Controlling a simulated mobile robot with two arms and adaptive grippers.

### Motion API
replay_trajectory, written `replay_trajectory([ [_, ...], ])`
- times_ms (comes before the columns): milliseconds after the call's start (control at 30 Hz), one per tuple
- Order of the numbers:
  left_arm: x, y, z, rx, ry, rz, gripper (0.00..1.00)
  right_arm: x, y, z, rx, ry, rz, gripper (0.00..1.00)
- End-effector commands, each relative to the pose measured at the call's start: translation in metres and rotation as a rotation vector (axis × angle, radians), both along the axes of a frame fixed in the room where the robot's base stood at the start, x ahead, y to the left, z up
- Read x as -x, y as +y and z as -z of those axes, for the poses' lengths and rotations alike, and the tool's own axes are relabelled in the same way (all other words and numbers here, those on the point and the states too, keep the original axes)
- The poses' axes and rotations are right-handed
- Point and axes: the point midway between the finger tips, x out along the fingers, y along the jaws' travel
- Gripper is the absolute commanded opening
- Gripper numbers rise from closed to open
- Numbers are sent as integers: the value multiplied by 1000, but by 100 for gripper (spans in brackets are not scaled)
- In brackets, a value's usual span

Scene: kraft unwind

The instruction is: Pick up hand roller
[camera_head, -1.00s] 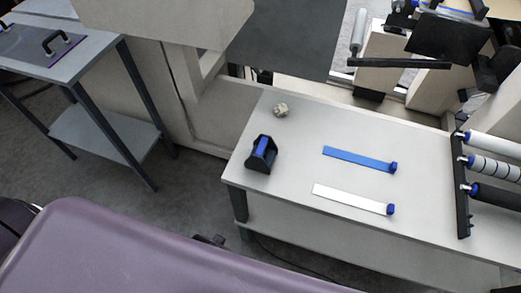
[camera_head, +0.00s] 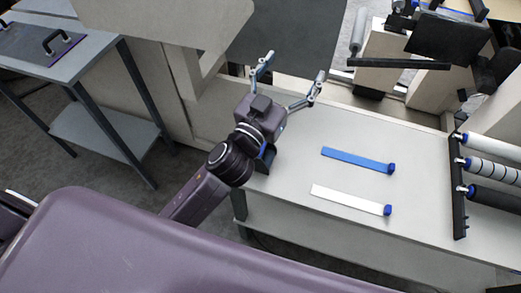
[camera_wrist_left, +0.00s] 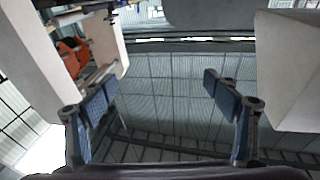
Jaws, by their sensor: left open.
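I cannot tell for certain which thing is the hand roller. A black holder with a blue part (camera_head: 266,158) stands at the left of the pale table and is mostly hidden by my left arm. A rack at the table's right end holds a white roller (camera_head: 493,145), a striped roller (camera_head: 493,169) and a black roller (camera_head: 492,197). My left gripper (camera_head: 291,68) is open above the table's back left part, its fingers spread. In the left wrist view, the space between its fingers (camera_wrist_left: 165,88) is empty. My right gripper is not in view.
A blue strip (camera_head: 352,160) and a white strip (camera_head: 342,198), each with a blue end, lie mid-table with free room around them. Machine frames stand behind the table. A grey side table (camera_head: 95,58) with a black-handled plate stands at the left.

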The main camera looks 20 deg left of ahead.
Motion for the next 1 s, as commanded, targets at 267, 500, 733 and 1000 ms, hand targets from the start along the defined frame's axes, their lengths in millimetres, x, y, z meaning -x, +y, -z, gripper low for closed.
replay_trajectory([
  [267, 68, -174, -78, -159, -391, 696, 81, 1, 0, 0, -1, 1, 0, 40],
  [500, 137, -236, 31, -591, -203, 1274, 81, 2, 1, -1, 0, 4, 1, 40],
  [733, 119, -140, 166, -1140, 420, 1404, 81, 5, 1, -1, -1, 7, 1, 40],
  [1000, 68, 17, 191, -1492, 1072, 1040, 81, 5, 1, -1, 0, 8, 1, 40],
])
